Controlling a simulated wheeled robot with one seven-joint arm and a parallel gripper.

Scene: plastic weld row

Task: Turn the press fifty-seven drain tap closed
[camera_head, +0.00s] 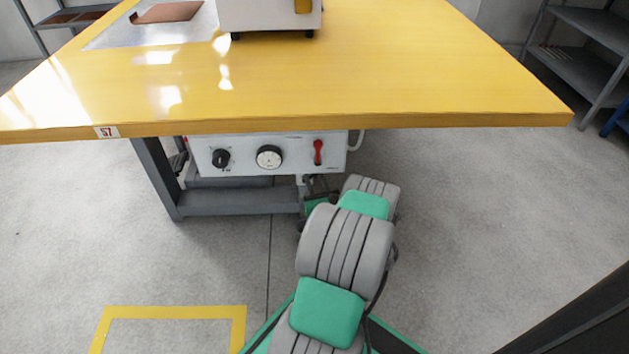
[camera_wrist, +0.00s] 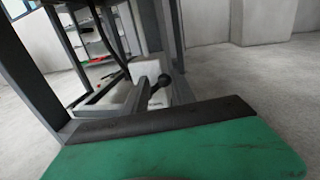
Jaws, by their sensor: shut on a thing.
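The press stand numbered 57 has a pale control panel (camera_head: 230,142) under its yellow table top. A short pipe (camera_head: 303,180) hangs below the panel's right end, beside my gripper (camera_head: 318,205). In the wrist view, a green finger with a dark pad fills the bottom. Just beyond the pad is a dark round-ended handle, which looks like the drain tap (camera_wrist: 157,92). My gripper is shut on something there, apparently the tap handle. The contact and the other finger are hidden, and the handle's exact angle is hard to tell.
The panel carries a black knob (camera_head: 221,158), a round gauge (camera_head: 269,157) and a red lever (camera_head: 318,150). A grey table leg (camera_head: 157,178) and lower beam (camera_head: 240,201) stand left.

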